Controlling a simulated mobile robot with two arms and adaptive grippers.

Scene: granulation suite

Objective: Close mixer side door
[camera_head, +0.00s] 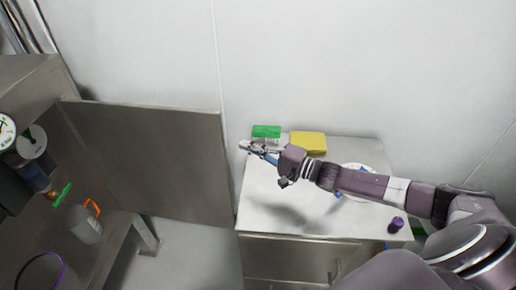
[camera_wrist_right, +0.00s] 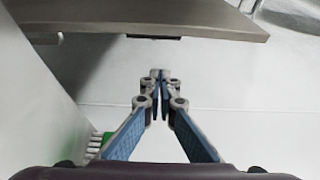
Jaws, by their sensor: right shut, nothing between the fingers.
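The mixer side door (camera_head: 150,160) is a flat grey metal panel standing open, swung out from the mixer body (camera_head: 30,85) at the left of the head view. Its free edge is near the table. My right gripper (camera_head: 243,146) is just right of that edge, above the table, apart from the door. In the right wrist view the gripper (camera_wrist_right: 160,76) is shut and empty, its fingertips together. A grey metal panel (camera_wrist_right: 190,18), likely the door, crosses the top of that view beyond the fingertips. My left gripper is not in view.
A white-topped table (camera_head: 265,205) stands right of the door, holding a green brush (camera_head: 267,131), a yellow sponge (camera_head: 308,142) and a purple cap (camera_head: 396,225). A bottle with an orange handle (camera_head: 87,228) stands inside the mixer area. Bare floor (camera_head: 190,255) shows below the door.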

